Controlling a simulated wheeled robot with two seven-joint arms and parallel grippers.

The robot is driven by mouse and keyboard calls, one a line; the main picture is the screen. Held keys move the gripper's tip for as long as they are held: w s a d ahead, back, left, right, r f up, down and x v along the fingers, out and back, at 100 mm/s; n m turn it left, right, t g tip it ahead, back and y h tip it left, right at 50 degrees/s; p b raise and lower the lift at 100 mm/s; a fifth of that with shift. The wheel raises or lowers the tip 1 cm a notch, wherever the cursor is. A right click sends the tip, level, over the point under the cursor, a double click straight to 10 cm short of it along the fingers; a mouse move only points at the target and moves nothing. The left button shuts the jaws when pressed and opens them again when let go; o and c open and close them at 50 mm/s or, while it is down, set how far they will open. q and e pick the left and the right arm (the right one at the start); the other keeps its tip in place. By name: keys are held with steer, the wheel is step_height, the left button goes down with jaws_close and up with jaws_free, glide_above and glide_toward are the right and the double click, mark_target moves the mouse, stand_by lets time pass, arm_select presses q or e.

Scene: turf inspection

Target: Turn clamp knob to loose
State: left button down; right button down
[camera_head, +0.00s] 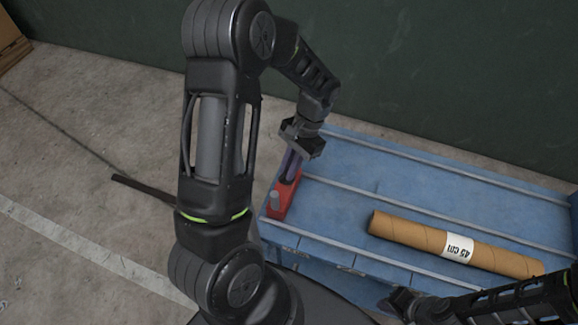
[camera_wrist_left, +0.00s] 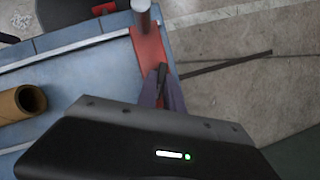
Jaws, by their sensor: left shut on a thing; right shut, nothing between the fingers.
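The red clamp (camera_head: 279,208) sits at the left end of the blue bench, with a short grey post standing on it. In the left wrist view, the red clamp (camera_wrist_left: 150,50) and its grey post (camera_wrist_left: 143,18) are at the top centre. My left gripper (camera_head: 290,168) reaches down over the far end of the clamp. Its purple fingers (camera_wrist_left: 162,88) are shut on a small dark piece, seemingly the clamp knob (camera_wrist_left: 161,76), mostly hidden by the fingers. My right gripper (camera_head: 388,301) is shut and empty by the bench's front edge, low in the picture.
A cardboard tube (camera_head: 400,230) labelled "45 cm" lies on the blue bench (camera_head: 350,180), right of the clamp. Light metal strips run along the bench. A dark bar (camera_head: 143,187) lies on the concrete floor to the left. A dark green wall (camera_head: 420,70) stands behind.

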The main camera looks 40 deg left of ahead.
arm_select(q)
steer(key=shift+m, duration=0.4)
steer(key=c, duration=1.5)
jaws_free()
steer(key=v, duration=0.7)
steer(key=shift+w+d+r, duration=0.1)
steer(key=shift+r, duration=0.3)
